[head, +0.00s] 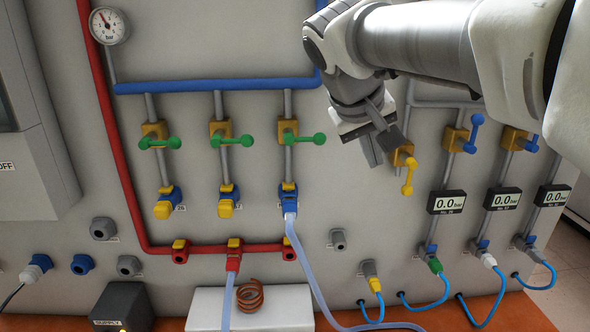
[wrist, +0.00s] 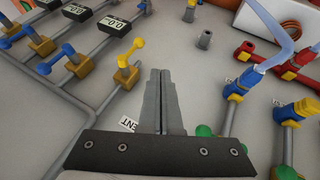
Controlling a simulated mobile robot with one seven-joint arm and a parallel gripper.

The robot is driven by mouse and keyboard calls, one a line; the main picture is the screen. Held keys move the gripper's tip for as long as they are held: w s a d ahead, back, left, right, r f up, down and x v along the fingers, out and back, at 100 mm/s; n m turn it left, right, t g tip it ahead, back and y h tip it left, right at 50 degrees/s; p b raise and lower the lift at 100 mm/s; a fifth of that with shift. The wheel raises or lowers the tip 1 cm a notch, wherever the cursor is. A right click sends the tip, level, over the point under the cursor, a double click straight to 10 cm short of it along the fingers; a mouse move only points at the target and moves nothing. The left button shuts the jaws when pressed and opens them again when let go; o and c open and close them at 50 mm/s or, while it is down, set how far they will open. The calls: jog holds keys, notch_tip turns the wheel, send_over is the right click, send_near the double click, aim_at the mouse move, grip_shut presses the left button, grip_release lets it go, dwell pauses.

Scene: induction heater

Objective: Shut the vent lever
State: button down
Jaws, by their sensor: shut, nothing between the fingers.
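The vent lever is a yellow handle (head: 408,177) on a brass valve block (head: 402,155), right of centre in the head view. It points down along its pipe. In the wrist view the yellow lever (wrist: 130,52) lies left of the fingers, near a partly covered label (wrist: 127,124) reading "ENT". My gripper (head: 373,157) is just left of the valve block in the head view, fingers pointing down, close to the panel. In the wrist view my gripper (wrist: 162,73) has its fingers together with nothing between them. A small gap shows between the fingers and the lever; depth is unclear.
Green levers (head: 303,138) on brass valves stand to the left, pointing right. Blue levers (head: 474,132) stand to the right, beside digital displays (head: 446,202). A grey port (head: 338,240) is below. Clear hoses (head: 310,265) hang lower down. Bare panel lies below my gripper.

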jog(key=w+d+f+p, duration=0.1)
jog(key=w+d+f, duration=0.4)
jog(key=d+f, duration=0.3)
jog(key=shift+w, duration=0.15)
jog(key=shift+f+b, duration=0.15)
jog(key=shift+b, duration=0.25)
